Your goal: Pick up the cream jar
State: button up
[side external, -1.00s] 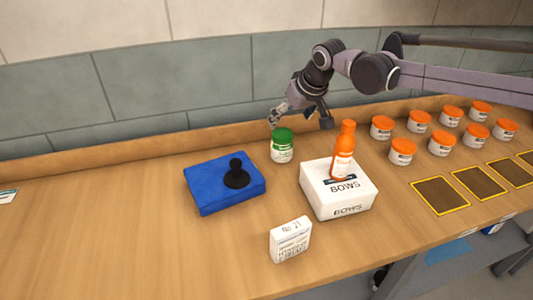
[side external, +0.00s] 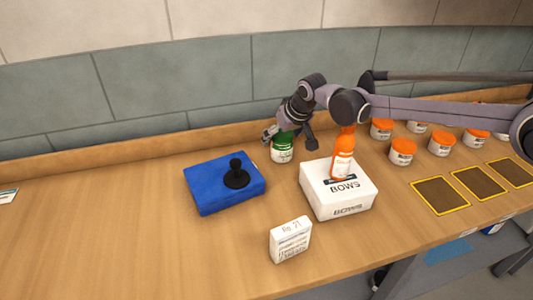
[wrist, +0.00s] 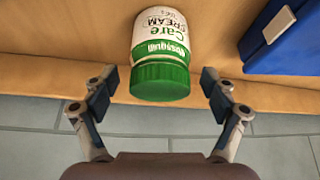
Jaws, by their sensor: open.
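The cream jar (side external: 281,153) is white with a green lid and stands upright on the wooden counter near the back ledge. In the wrist view the jar (wrist: 160,45) shows its label with "CREAM", and its green lid lies nearest the fingers. My gripper (side external: 290,141) is at the jar's lid in the side view and covers part of it. In the wrist view my gripper (wrist: 155,100) is open, with one finger on each side of the lid and gaps between. The jar is not held.
A blue box (side external: 215,190) with a black knobbed object (side external: 236,178) stands left of the jar. A white BOWS box (side external: 345,200) bearing an orange bottle (side external: 343,158) is close on the right. A small white carton (side external: 290,240) is in front. Several orange-lidded jars (side external: 402,152) stand further right.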

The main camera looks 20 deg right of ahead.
jog(key=shift+c, duration=0.3)
jog(key=c, duration=1.3)
jog(key=shift+r, duration=0.1)
jog(key=shift+c, duration=0.2)
